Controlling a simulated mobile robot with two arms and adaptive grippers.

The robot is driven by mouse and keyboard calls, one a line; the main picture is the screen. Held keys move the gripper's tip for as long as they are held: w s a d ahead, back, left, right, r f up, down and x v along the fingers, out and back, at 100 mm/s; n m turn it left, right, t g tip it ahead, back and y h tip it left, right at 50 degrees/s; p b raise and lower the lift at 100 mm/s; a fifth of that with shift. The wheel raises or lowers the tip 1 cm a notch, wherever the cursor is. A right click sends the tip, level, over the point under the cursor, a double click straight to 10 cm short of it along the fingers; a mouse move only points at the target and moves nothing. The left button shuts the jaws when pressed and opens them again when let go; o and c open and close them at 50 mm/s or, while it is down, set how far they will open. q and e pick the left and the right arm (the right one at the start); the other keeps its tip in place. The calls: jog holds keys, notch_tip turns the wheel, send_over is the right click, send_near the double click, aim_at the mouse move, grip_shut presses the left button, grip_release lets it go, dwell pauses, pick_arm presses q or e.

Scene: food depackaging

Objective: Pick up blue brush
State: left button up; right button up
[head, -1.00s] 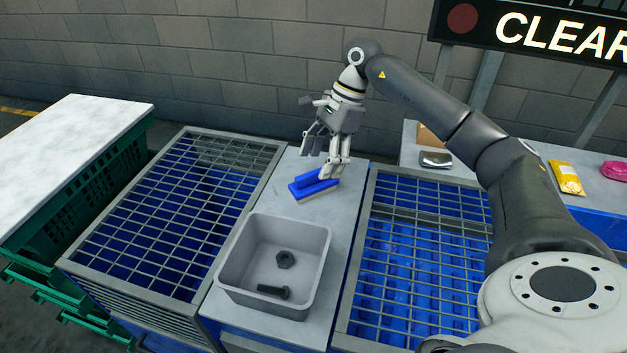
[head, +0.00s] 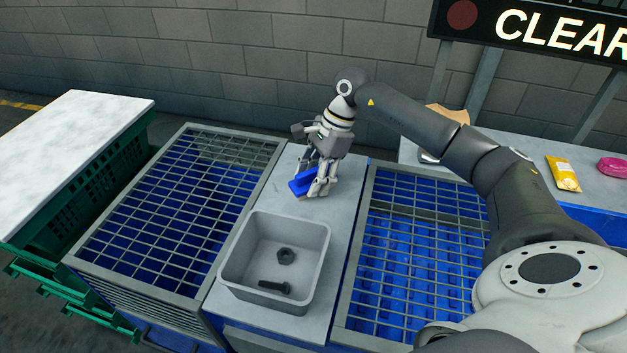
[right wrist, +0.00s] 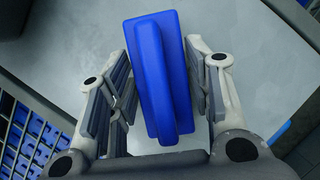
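The blue brush (head: 303,183) lies on the grey strip between the two grates, behind the grey bin. My right gripper (head: 318,180) is down at the brush, with its fingers on either side of it. In the right wrist view the brush (right wrist: 158,75) lies lengthwise between the finger pads, its raised blue grip facing the camera. The right gripper (right wrist: 165,90) looks open, with narrow gaps beside the brush. Its fingers hide part of the brush in the head view. My left gripper is not in view.
A grey bin (head: 236,262) holding a dark nut (head: 286,256) and a bolt (head: 274,287) stands in front of the brush. Metal grates (head: 180,200) flank the strip on both sides. A yellow packet (head: 563,172) and a pink item (head: 612,167) lie on the right table.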

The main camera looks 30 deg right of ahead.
aim_at(312, 172)
jog(key=c, duration=0.6)
jog(key=shift+c, duration=0.2)
jog(key=shift+r, duration=0.1)
jog(key=shift+w+r+b, duration=0.1)
jog(key=shift+r+b, duration=0.3)
jog(key=shift+r, duration=0.05)
jog(key=r, duration=0.1)
jog(key=r+b, duration=0.1)
jog(key=shift+s+a+r, duration=0.1)
jog(key=shift+s+r, duration=0.2)
jog(key=s+a+r+b, duration=0.4)
jog(key=s+a+r, duration=0.2)
jog(key=s+r, duration=0.3)
jog(key=s, duration=0.3)
jog(key=shift+r, duration=0.2)
jog(key=shift+s, duration=0.1)
